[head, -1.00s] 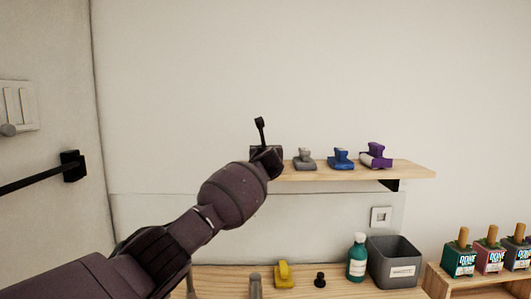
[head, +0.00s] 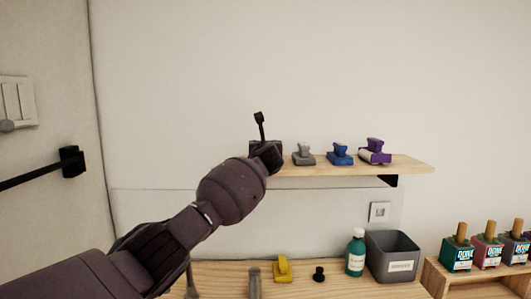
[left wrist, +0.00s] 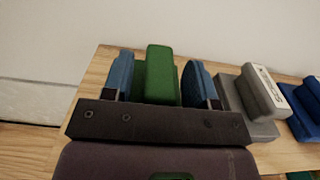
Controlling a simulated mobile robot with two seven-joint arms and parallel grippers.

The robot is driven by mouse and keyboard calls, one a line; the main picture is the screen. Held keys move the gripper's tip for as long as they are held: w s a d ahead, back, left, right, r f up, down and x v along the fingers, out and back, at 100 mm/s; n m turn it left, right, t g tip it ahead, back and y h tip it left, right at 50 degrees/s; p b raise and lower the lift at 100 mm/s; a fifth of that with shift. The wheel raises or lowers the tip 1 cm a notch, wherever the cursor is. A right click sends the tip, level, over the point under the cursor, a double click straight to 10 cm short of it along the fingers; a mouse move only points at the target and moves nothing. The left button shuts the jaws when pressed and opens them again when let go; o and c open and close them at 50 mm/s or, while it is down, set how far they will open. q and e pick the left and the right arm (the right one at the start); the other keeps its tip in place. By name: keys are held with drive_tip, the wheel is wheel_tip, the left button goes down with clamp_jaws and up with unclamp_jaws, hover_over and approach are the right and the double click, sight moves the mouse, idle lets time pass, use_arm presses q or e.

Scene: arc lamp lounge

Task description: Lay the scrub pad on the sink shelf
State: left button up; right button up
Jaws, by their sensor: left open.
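A green scrub pad (left wrist: 160,75) with an upright block-shaped grip stands on the wooden wall shelf (left wrist: 97,68), in the left wrist view. My left gripper (head: 264,138) is at the shelf's left end in the head view, where it hides the green pad. In the left wrist view its two blue fingertips stand on either side of the green grip, open, with the pad between them. I cannot tell whether either finger touches it. The shelf also shows in the head view (head: 415,166). My right gripper is not in view.
Grey (head: 304,155), blue (head: 340,155) and purple (head: 375,151) pads stand along the shelf to the right. Below are a yellow pad (head: 283,269), a teal bottle (head: 356,252) and a grey bin (head: 392,258). The shelf's right end is bare.

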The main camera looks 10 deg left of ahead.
use_arm(q)
drive_tip(key=v, duration=1.1)
drive_tip(key=shift+s+b, duration=0.3)
drive_tip(key=shift+b, duration=0.05)
drive_tip(key=shift+d, duration=0.15)
